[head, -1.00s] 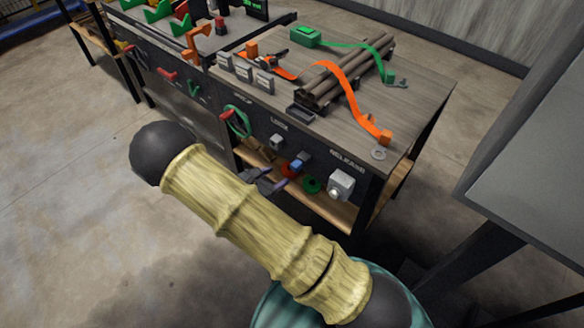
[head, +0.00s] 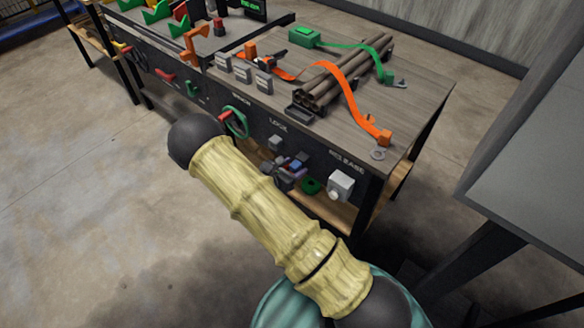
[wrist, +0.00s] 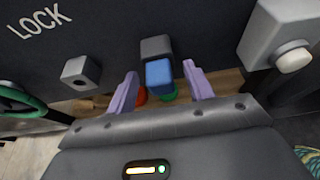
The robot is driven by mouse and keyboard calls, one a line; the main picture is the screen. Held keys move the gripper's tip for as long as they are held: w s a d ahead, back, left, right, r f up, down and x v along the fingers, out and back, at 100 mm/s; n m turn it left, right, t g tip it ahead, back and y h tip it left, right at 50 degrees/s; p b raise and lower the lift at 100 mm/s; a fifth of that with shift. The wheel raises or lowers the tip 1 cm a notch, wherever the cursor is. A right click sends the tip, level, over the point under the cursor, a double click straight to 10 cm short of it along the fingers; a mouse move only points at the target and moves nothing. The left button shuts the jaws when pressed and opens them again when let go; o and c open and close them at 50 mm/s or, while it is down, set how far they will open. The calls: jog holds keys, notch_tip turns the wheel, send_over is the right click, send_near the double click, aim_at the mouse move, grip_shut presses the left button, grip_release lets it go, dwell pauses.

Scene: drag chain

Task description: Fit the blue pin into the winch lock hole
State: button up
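The blue pin (wrist: 159,78) sits in a dark grey holder (wrist: 156,47) on the bench's dark front panel. My gripper (wrist: 160,70) is open, with its two purple fingers on either side of the pin and a visible gap to each. In the head view the blue pin (head: 300,160) is partly covered by my gripper (head: 291,170). The winch lock hole is a dark round opening in a small grey block (wrist: 82,72) below the LOCK label, left of the pin. The same block shows in the head view (head: 276,142).
A white RELEASE button box (wrist: 285,42) stands right of my gripper. A green winch wheel (head: 235,122) is to the left. A red part (wrist: 139,95) and a green ring (head: 311,186) lie on the lower shelf. Strapped pipes (head: 335,86) lie on the bench top.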

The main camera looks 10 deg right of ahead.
aim_at(292, 172)
grip_shut()
jog(key=shift+a, duration=0.1)
jog(key=shift+s+a+p, duration=0.2)
jog(key=shift+s+a, duration=0.45)
jog(key=shift+a, duration=0.2)
jog(key=shift+s+a+p, duration=0.2)
jog(key=shift+s+a, duration=0.4)
jog(key=shift+a, duration=0.2)
dwell(0.5)
jog(key=shift+s+a+p, duration=0.2)
jog(key=shift+s+a, duration=0.55)
jog(key=shift+a, duration=0.25)
jog(key=shift+s+a+p, duration=0.15)
jog(key=shift+s+a, duration=0.55)
jog(key=shift+a, duration=0.3)
jog(key=c, duration=0.6)
grip_release()
grip_shut()
jog(key=w+a+b, duration=0.3)
jog(key=w+a, duration=0.4)
jog(key=w, duration=0.3)
